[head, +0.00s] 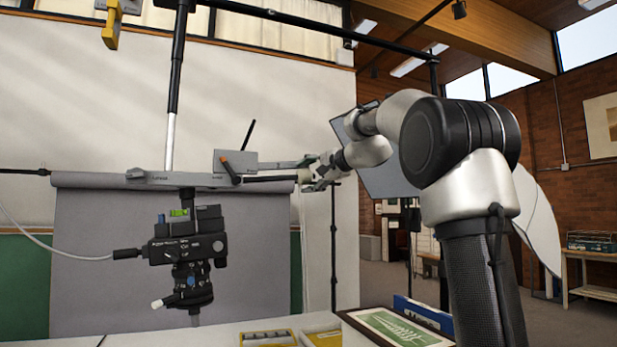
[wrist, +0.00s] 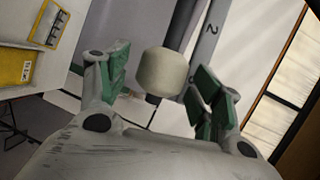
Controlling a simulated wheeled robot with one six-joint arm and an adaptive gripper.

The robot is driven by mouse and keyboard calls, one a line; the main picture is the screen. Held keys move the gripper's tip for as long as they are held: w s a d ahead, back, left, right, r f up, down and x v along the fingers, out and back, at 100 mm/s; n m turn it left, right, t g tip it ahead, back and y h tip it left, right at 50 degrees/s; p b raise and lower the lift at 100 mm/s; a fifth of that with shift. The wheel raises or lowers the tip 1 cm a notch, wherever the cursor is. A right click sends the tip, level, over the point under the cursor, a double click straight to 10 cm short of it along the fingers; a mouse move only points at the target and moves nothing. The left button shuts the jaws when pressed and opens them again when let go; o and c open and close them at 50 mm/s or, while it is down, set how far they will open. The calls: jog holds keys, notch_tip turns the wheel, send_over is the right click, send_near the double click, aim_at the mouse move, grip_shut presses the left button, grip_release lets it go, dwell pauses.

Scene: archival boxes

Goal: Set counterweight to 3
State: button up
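In the wrist view, a rounded cream knob (wrist: 163,72) on a short dark stem sits between the green-padded fingers of my gripper (wrist: 158,78). The fingers stand apart on either side of the knob, and contact is not clear. Behind it runs a grey bar (wrist: 207,50) marked with a "2". In the head view, my gripper (head: 318,174) is small at the right end of the stand's horizontal arm (head: 150,180). I cannot tell which part is the counterweight; no "3" is readable.
A black camera (head: 188,248) hangs below the horizontal arm with a cable to its left. A green framed picture (head: 398,328) and yellow trays (head: 268,338) lie on the table below. A black overhead pole (head: 290,18) crosses above. The floor at right is mostly open.

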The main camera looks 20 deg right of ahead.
jog(key=v, duration=1.2)
dwell(0.3)
